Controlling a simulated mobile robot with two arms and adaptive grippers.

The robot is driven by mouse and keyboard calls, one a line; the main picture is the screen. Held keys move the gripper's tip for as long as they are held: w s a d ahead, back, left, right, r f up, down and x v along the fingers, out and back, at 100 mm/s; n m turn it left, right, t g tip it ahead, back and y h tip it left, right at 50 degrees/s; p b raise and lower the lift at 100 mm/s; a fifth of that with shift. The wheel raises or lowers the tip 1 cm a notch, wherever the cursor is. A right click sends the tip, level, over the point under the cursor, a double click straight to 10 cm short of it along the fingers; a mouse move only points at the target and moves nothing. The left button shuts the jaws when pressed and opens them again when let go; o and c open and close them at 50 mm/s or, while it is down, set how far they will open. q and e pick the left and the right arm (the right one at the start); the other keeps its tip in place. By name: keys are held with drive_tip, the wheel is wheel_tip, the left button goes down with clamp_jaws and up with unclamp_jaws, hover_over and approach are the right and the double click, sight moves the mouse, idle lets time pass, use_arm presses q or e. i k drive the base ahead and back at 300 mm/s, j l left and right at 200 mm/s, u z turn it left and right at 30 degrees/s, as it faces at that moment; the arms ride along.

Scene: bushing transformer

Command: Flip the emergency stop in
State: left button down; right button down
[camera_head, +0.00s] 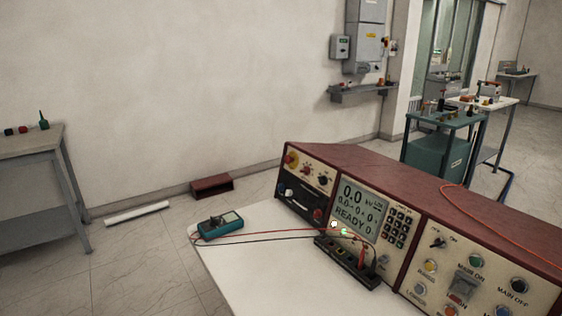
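A large test console (400,178) with a dark red casing and a cream front stands on a white table. A red knob on a yellow surround, which looks like the emergency stop (291,160), sits at the upper left corner of its front panel. It is small in view and I cannot tell whether it is pressed in or out. The console's display (354,208) reads 0.0 and READY. Neither of my grippers is in view.
A teal meter (220,224) with leads and a black terminal block (347,262) lie on the white table (248,283). A grey bench (30,144) stands at the left. A red box (212,186) and a white bar (137,213) lie on the floor. Floor left of the table is mostly clear.

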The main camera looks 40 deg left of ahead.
sight(287, 159)
drive_tip(key=i+j+z, duration=0.15)
drive_tip(key=j, duration=0.95)
drive_tip(key=j+z, duration=0.2)
drive_tip(key=j, duration=0.85)
